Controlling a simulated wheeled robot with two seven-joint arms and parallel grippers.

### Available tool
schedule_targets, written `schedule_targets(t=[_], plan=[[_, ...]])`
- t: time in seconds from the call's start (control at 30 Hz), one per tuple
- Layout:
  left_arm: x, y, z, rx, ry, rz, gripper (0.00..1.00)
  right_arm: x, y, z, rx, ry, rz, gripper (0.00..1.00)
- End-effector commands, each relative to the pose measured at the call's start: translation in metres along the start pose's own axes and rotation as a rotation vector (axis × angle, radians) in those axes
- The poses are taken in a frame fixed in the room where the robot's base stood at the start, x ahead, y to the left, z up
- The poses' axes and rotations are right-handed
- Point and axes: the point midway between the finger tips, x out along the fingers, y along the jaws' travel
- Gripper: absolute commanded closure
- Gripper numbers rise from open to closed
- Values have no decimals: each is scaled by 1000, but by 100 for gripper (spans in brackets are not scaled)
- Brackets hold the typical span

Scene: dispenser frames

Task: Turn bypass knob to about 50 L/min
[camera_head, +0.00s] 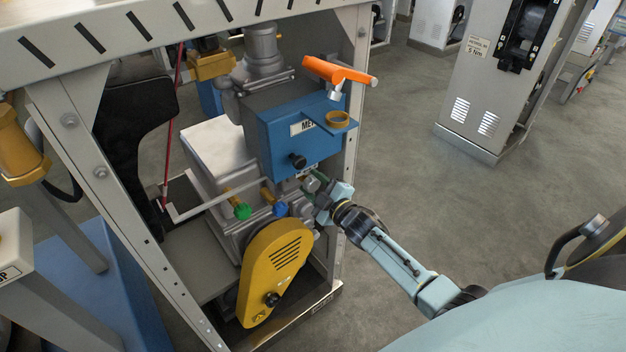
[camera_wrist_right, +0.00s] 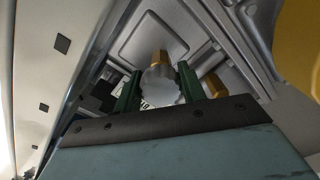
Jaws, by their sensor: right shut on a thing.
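My right gripper (camera_head: 316,187) reaches in from the right to the front of the pump unit, just below the blue meter box (camera_head: 290,140). In the right wrist view its two green fingers stand on either side of a light grey lobed knob (camera_wrist_right: 160,86) on a brass stem (camera_wrist_right: 160,57). The gripper is shut on this knob. In the head view the gripper largely hides the knob. A partly covered label with dark marks shows behind it in the wrist view; no flow value can be read. My left gripper is not in view.
A green knob (camera_head: 243,211) and a blue knob (camera_head: 281,209) sit left of the gripper. A yellow belt guard (camera_head: 272,270) is below. A frame post stands close on the right. An orange nozzle (camera_head: 338,73) rests above the meter box.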

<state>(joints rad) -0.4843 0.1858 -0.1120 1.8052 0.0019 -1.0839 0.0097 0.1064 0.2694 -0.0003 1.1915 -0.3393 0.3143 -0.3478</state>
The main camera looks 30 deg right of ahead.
Motion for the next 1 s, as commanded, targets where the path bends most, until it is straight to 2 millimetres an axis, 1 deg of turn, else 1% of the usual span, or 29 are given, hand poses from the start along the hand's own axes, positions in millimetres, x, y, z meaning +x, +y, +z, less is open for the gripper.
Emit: schedule_targets(t=[0.2,0.5,0.7,1.0], plan=[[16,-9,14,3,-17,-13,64,0,0,-1,200,-1,-2,82],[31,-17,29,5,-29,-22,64,0,-1,0,425,-1,-2,82],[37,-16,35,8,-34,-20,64,0,-2,0,520,0,-1,82],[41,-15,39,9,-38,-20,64,0,-3,0,575,0,-1,82]])
